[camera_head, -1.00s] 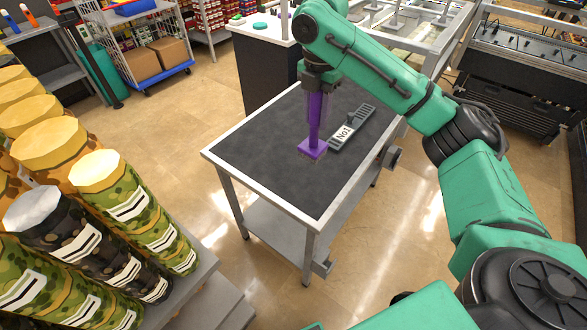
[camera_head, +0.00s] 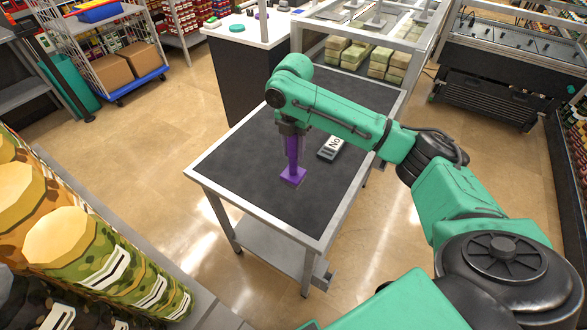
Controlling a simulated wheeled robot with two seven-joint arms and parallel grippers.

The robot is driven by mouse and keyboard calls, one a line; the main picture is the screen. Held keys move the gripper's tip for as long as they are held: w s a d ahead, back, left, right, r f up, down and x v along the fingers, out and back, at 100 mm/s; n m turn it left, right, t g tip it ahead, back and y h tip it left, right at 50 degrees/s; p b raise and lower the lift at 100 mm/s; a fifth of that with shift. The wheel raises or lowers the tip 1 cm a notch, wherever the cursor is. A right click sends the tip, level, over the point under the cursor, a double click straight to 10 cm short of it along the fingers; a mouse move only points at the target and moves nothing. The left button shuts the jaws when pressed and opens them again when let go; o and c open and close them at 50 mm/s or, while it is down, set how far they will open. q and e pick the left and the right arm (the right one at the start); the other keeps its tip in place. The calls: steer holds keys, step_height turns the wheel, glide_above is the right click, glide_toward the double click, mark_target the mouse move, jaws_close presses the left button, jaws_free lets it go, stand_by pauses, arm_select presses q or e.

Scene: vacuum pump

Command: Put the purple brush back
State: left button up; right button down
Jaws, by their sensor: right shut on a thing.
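The purple brush (camera_head: 293,173) is upright over the dark top of the metal table (camera_head: 243,162), with its wide flat foot at the bottom. My right gripper (camera_head: 292,136) comes down from above and is shut on the upper part of its handle. I cannot tell whether the brush's foot touches the table top. A grey piece labelled "No1" (camera_head: 331,148) lies on the table just right of the brush, partly behind my right arm. My left gripper does not show.
Camouflage canisters with yellow tops (camera_head: 74,240) fill a shelf at the lower left. A white-topped counter (camera_head: 250,30) stands behind the table. A wire cart with boxes (camera_head: 120,65) is at the upper left. The table's left half is clear.

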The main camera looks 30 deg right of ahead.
mark_target(294, 140)
step_height(294, 140, down, 8)
steer(key=shift+r+p, duration=0.1)
steer(key=shift+p, duration=0.45)
steer(key=shift+s, duration=0.1)
steer(key=c, duration=0.5)
jaws_free()
step_height(294, 140, up, 12)
steer(key=shift+b, duration=0.95)
